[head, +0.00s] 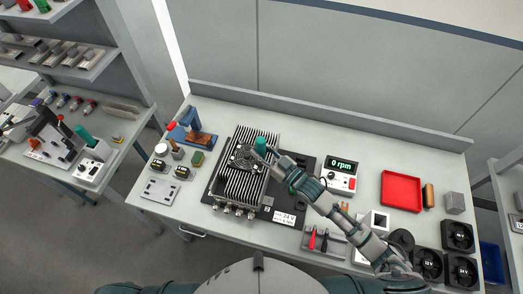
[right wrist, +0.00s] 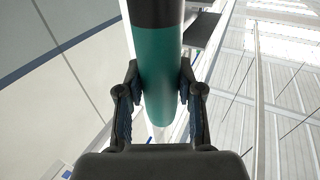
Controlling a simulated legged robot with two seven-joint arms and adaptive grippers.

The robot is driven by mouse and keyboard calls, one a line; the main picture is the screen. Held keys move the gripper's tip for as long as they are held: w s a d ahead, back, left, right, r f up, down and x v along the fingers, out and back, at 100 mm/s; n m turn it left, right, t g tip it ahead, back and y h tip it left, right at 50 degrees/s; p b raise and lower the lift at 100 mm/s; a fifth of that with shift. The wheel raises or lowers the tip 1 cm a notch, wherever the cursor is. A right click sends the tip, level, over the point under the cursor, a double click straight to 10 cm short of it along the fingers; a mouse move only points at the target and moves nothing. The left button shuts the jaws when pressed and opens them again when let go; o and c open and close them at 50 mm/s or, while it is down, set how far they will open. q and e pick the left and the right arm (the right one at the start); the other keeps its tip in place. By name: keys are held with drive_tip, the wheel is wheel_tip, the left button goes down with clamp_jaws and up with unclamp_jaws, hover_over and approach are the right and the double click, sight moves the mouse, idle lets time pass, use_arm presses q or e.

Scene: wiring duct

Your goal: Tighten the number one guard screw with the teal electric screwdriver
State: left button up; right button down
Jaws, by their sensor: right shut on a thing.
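The teal electric screwdriver (head: 260,144) stands roughly upright over the finned grey heatsink unit (head: 243,186), near the upper right of the round fan guard (head: 242,157). My right gripper (head: 268,153) is shut on the screwdriver. In the right wrist view the teal body with its black upper part (right wrist: 162,75) sits between the two fingers of the gripper (right wrist: 158,92). The screwdriver's tip is hidden, so I cannot tell whether it touches a screw. The number one guard screw is too small or covered to make out. My left gripper is not in view.
The heatsink unit lies on a black plate (head: 283,217). A meter reading 0 rpm (head: 340,174) and a red tray (head: 401,191) stand to the right. Several black fans (head: 457,236) sit at the far right. A blue-and-brown fixture (head: 192,128) stands at the back left.

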sight(265, 144)
wheel_tip(265, 144, up, 3)
drive_tip(key=shift+w+f+p, duration=0.1)
drive_tip(key=shift+f+p, duration=0.05)
drive_tip(key=shift+p, duration=0.45)
drive_tip(key=shift+r, duration=1.65)
